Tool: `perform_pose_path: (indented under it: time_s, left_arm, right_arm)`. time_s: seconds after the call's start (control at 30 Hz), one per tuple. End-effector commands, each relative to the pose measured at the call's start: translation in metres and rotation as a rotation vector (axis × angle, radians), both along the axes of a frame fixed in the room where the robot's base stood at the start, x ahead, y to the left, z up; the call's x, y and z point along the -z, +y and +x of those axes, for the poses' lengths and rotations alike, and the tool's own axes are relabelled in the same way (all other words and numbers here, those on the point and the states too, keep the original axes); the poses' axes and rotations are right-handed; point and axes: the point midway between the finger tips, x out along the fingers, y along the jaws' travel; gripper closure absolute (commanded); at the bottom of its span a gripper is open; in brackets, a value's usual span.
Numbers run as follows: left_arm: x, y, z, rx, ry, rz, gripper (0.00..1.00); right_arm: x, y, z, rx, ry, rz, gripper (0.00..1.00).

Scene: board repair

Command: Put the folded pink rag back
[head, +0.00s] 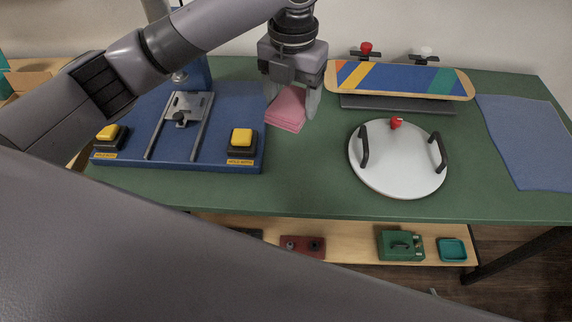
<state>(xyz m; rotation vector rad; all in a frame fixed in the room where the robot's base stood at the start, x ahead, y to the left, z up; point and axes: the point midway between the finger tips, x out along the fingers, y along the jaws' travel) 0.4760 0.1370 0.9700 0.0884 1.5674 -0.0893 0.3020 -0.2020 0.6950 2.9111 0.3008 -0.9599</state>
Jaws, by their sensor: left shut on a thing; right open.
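The folded pink rag (286,109) is a small layered stack near the back middle of the green table. My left gripper (293,102) reaches in from the upper left, points down and is shut on the rag, with a pale finger on its right side. I cannot tell whether the rag touches the table or hangs just above it. My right gripper is out of view.
A blue press base (210,157) with yellow buttons stands left of the rag. A striped board (400,79) rests on a dark stand behind right. A round white lid (397,178) with black handles and a blue cloth (528,143) lie to the right. A shelf (345,240) below holds several items.

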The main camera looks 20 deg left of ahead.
Motion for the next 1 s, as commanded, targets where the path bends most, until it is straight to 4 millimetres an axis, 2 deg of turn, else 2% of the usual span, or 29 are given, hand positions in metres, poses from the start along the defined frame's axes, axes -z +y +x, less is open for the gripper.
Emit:
perform_pose_path:
  time_s: [0.1,0.4,0.53,0.77,1.0]
  left_arm:
    - [0.034,0.0,-0.001,0.0,0.007,0.002,0.56]
    - [0.112,0.0,-0.001,-0.001,0.005,0.001,0.56]
    - [0.132,0.0,-0.001,0.001,0.003,0.001,0.56]
    - [0.148,0.0,-0.001,0.0,0.002,0.001,0.56]
    - [0.181,0.0,-0.001,0.0,0.002,0.0,0.56]
  right_arm:
    - [0.002,0.0,0.0,0.0,0.0,0.0,0.57]
    - [0.004,-0.001,0.0,0.001,0.0,-0.001,0.57]
    - [0.005,-0.001,0.0,0.0,0.0,-0.001,0.57]
    - [0.006,-0.001,0.0,0.0,0.001,-0.002,0.57]
    - [0.008,-0.001,0.0,0.0,0.001,-0.002,0.57]
